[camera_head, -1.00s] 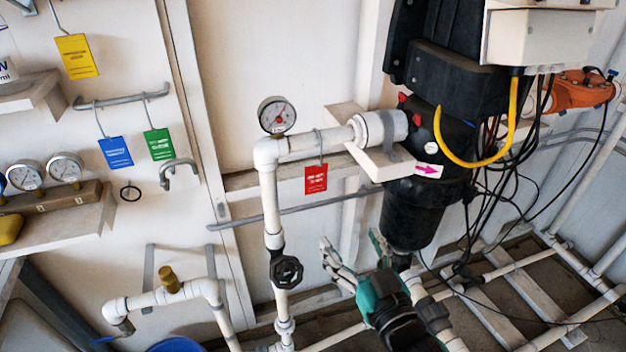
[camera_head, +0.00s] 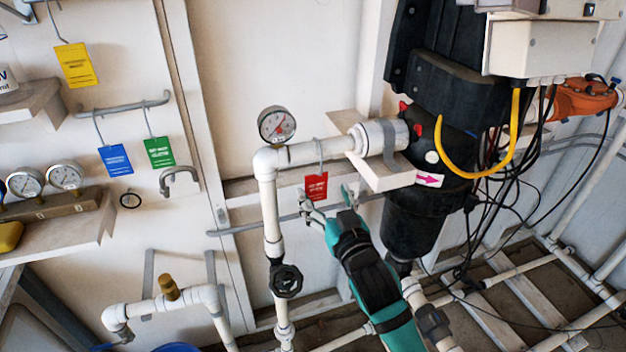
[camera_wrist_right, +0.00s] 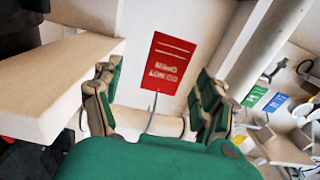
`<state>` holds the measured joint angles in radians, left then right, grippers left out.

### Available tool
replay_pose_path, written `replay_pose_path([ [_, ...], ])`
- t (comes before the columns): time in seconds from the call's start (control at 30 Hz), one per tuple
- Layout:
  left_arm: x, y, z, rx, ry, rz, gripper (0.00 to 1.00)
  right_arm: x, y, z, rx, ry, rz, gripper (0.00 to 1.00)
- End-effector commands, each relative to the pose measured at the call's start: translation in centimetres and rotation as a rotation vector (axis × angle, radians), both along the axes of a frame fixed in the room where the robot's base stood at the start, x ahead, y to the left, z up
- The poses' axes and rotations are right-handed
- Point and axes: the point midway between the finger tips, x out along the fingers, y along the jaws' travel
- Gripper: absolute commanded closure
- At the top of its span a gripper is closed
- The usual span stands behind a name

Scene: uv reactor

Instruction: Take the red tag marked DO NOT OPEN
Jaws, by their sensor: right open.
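The red tag (camera_head: 316,186) hangs by a wire hook from the white horizontal pipe (camera_head: 318,150), right of the pressure gauge. My right gripper (camera_head: 327,203) is open just below the tag's lower edge in the head view. In the right wrist view the tag (camera_wrist_right: 167,62) appears upside down, its text reading DO NOT OPEN, beyond and between the open fingers (camera_wrist_right: 158,100). The fingers do not appear to touch it. The wire hook (camera_wrist_right: 152,112) runs between the fingers in that view. My left gripper is not in view.
A gauge (camera_head: 277,125) and valve handwheel (camera_head: 286,280) sit on the piping at left. Blue (camera_head: 116,160), green (camera_head: 159,152) and yellow (camera_head: 76,64) tags hang farther left.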

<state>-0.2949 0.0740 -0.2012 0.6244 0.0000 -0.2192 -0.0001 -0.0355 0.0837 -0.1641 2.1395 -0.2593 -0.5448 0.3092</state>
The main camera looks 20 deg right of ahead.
Motion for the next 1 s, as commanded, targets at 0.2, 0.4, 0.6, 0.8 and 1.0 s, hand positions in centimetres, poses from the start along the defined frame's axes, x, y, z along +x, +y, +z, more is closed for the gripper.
replay_pose_path([
  [0.2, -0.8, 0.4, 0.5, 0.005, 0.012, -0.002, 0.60, 3.2, 0.6, 0.5, -0.001, 0.000, 0.001, 0.25],
  [0.4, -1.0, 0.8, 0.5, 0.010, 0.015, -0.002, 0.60, 4.0, 0.7, 0.4, 0.000, 0.000, 0.001, 0.25],
  [0.6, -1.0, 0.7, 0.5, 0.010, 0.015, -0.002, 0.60, 4.0, 0.6, 0.4, 0.000, 0.000, 0.001, 0.34],
  [0.8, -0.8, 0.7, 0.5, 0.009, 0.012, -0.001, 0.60, 3.9, 0.6, 0.4, 0.000, 0.000, 0.001, 0.60],
  [1.0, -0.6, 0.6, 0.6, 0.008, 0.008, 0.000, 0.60, 3.9, 0.6, 0.4, 0.000, 0.000, 0.001, 0.77],
])
